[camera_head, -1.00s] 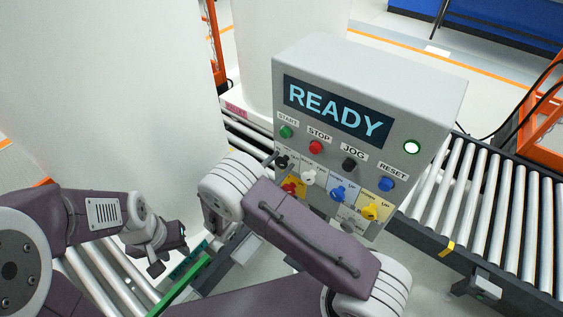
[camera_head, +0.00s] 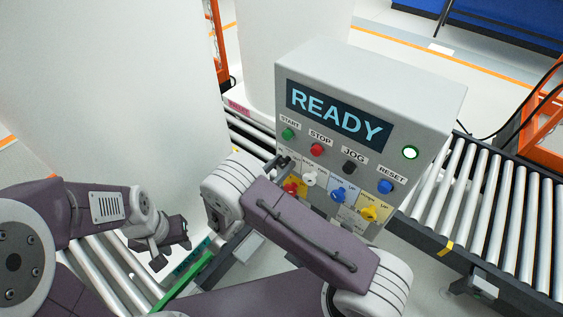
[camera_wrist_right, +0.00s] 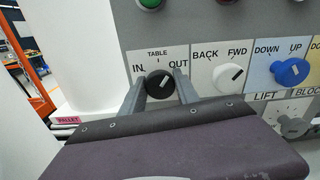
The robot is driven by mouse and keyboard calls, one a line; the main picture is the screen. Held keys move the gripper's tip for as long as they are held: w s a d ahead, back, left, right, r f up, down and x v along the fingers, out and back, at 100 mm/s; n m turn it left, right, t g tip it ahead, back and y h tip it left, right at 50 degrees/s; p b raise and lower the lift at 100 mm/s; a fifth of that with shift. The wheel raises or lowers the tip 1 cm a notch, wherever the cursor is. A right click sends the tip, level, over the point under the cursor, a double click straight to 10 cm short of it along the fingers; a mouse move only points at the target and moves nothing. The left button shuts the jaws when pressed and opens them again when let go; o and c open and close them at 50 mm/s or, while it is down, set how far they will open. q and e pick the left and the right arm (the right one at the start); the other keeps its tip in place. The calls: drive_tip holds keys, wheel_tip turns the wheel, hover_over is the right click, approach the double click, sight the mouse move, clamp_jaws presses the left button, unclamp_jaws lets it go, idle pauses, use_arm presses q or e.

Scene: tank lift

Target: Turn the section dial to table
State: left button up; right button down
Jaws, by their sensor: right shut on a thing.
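The section dial (camera_wrist_right: 160,83) is a black knob with a white pointer line, under the labels IN, TABLE and OUT. Its line slants toward the upper right, on the OUT side rather than straight up at TABLE. My right gripper (camera_wrist_right: 160,90) has one finger on each side of the knob and is shut on it. In the head view, my right gripper (camera_head: 283,163) is at the left side of the control box (camera_head: 365,75), and its wrist partly hides the dial there. My left gripper (camera_head: 168,249) hangs low at the left, away from the box; its jaw gap is unclear.
The display (camera_head: 337,115) reads READY, and a round lamp (camera_head: 410,153) is lit. Beside the section dial is a white BACK/FWD dial (camera_wrist_right: 228,76), then a blue DOWN/UP dial (camera_wrist_right: 290,71). Roller conveyors (camera_head: 480,200) run behind and right of the box.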

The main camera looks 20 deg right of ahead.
drive_tip(key=n+p, duration=0.1)
drive_tip(key=n, duration=0.3)
drive_tip(key=shift+n+p, duration=0.55)
drive_tip(key=shift+n, duration=0.95)
drive_tip(key=shift+d+f, duration=0.1)
drive_tip(key=c, duration=1.2)
unclamp_jaws()
drive_tip(key=o, duration=0.3)
drive_tip(key=shift+d, duration=0.1)
